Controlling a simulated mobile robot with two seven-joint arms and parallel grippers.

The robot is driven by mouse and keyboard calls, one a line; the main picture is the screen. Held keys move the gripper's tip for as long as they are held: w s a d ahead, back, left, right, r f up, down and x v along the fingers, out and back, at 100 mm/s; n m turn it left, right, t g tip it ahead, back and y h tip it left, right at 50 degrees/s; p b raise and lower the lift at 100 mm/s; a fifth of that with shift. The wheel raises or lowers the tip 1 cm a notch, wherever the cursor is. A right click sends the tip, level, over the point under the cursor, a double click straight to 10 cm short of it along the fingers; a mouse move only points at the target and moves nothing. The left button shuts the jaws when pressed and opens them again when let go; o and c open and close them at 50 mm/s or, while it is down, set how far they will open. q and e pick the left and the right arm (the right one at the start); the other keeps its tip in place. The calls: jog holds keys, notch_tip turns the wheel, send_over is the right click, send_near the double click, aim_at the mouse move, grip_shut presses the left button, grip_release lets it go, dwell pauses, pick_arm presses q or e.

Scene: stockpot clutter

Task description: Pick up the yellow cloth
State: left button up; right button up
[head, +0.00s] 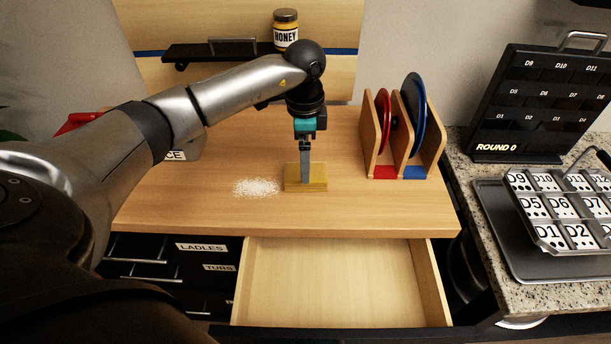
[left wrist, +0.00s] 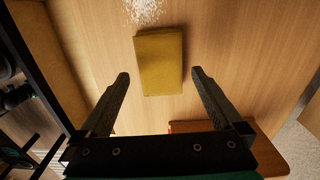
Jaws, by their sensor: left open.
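The yellow cloth (head: 292,179) is a small flat rectangle on the wooden counter, right of a patch of white grains. It also shows in the left wrist view (left wrist: 160,62), ahead of and between my fingers. My left gripper (head: 305,180) points down over the cloth in the head view, and its fingers hide part of it. In the left wrist view my left gripper (left wrist: 162,76) is open, one finger to each side of the cloth, with nothing held. I cannot tell the exact height of the fingertips above the counter. My right gripper is not in view.
White grains (head: 256,187) lie left of the cloth. A wooden rack (head: 437,140) with red and blue discs stands right. An open, empty drawer (head: 335,280) juts out below the counter's front edge. A honey jar (head: 286,30) sits on a shelf behind my arm.

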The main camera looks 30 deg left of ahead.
pick_arm(q)
notch_tip(320, 180, down, 5)
jog(key=shift+w+r, duration=0.1)
jog(key=c, duration=1.2)
